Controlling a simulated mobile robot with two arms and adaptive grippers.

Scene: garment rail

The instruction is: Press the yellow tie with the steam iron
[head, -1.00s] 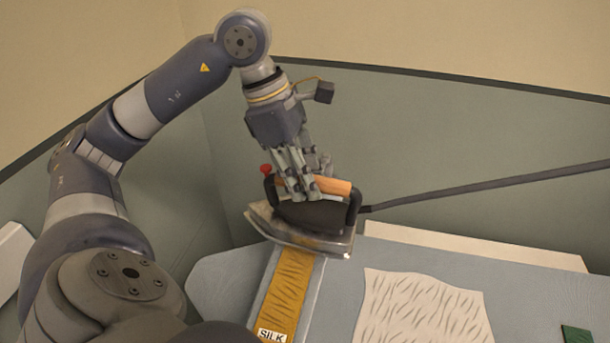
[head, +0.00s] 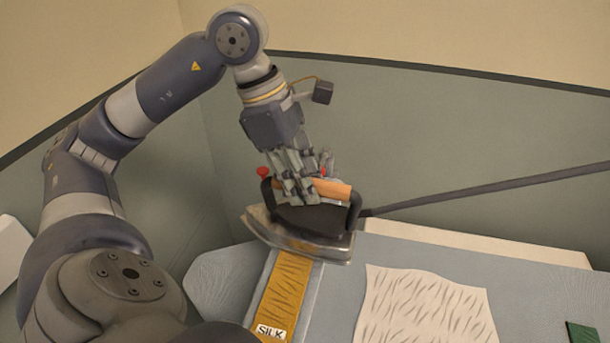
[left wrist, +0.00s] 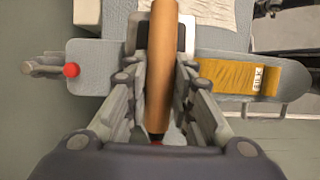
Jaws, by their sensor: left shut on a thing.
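The steam iron (head: 310,222) has a dark body, a metal soleplate and an orange-brown handle. My left gripper (head: 308,190) is shut on its handle, which also shows between the fingers in the left wrist view (left wrist: 161,70). The iron is over the far end of the yellow tie (head: 280,294). I cannot tell whether the soleplate touches it. The tie has dark creases and a white SILK label (head: 271,333) at its near end. The tie also lies right of the gripper in the left wrist view (left wrist: 235,77). My right gripper is not in view.
A creased cream cloth (head: 425,305) lies on the grey-blue board (head: 345,275) right of the tie. A green piece (head: 583,336) lies at the far right. A dark cord (head: 480,190) runs from the iron to the right.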

